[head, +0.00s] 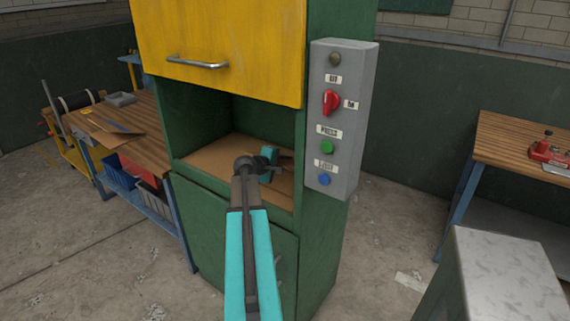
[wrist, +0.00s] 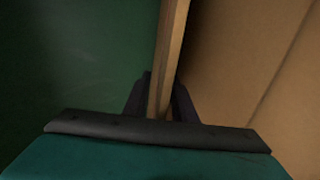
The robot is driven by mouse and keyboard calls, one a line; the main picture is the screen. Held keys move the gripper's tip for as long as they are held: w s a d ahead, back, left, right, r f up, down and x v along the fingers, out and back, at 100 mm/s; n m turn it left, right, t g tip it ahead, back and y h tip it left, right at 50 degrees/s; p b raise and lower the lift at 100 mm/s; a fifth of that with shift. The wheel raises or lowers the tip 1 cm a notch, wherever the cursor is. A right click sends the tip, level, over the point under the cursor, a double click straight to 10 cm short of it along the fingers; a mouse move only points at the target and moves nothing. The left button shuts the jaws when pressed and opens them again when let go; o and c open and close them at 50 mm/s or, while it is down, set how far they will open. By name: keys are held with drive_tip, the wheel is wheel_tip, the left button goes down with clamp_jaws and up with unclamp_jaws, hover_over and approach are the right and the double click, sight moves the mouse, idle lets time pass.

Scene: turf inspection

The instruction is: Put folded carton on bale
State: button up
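The bale (head: 215,158) shows as a flat brown cardboard surface inside the open chamber of the green press. My gripper (head: 268,160) reaches into this chamber, near its right side. In the wrist view the folded carton (wrist: 168,60) is a thin brown slab seen edge-on between my two dark fingers (wrist: 160,100), which close on it. Brown cardboard (wrist: 235,75) lies to its right in the wrist view and a dark green surface to its left. In the head view I cannot tell the held carton apart from the bale, and whether they touch is unclear.
The yellow door (head: 225,45) is raised above the chamber. A grey control box (head: 340,120) sticks out at the chamber's right. A workbench (head: 150,145) stands left, with flat brown sheets (head: 105,125) on it. Another bench (head: 510,140) and a grey block (head: 505,265) are right.

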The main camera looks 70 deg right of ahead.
drive_tip(key=shift+a, duration=0.1)
drive_tip(key=b+v, duration=0.1)
drive_tip(key=v, duration=1.1)
drive_tip(key=shift+b, duration=0.4)
idle(0.4)
